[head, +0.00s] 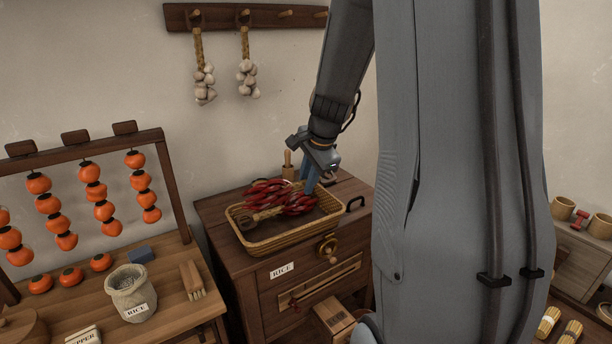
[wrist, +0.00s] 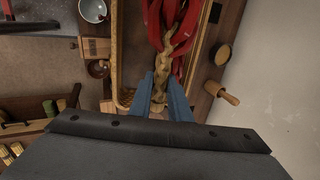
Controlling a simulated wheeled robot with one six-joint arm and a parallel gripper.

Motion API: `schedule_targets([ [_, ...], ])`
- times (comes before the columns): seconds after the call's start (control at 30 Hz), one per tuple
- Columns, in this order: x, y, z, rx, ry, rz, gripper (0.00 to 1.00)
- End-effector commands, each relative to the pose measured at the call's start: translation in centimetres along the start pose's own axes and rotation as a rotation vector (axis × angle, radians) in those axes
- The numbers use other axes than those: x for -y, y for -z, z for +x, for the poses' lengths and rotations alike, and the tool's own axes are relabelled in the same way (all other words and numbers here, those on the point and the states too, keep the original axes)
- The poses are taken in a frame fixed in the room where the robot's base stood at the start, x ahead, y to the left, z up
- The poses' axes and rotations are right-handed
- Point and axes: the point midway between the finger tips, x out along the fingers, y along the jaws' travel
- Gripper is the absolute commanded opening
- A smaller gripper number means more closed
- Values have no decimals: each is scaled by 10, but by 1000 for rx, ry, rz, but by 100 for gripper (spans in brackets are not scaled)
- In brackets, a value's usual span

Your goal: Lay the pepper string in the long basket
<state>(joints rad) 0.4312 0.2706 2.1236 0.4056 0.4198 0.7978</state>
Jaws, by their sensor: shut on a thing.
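The pepper string (head: 298,204), red peppers on a tan braid, lies lengthwise within the rim of the long basket (head: 285,238), a woven tray on a wooden cabinet. My gripper (head: 309,190) points down at the basket's back right part. In the wrist view my gripper (wrist: 162,88) has its blue fingers shut on the tan braid (wrist: 164,66) of the string. Red peppers (wrist: 170,22) spread beyond the fingertips, between the basket's long walls (wrist: 116,50). The fingers hide part of the braid, and I cannot tell whether all of the string rests on the basket floor.
A wooden-handled tool (head: 287,160) stands behind the basket. Garlic strings (head: 247,75) hang on the wall.

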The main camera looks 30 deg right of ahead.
Motion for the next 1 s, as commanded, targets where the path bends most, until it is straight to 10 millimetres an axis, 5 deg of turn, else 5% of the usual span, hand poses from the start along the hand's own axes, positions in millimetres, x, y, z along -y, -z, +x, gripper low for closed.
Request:
schedule_targets([
  [1.0,-34,-1,86,1,0,-2,0],
])
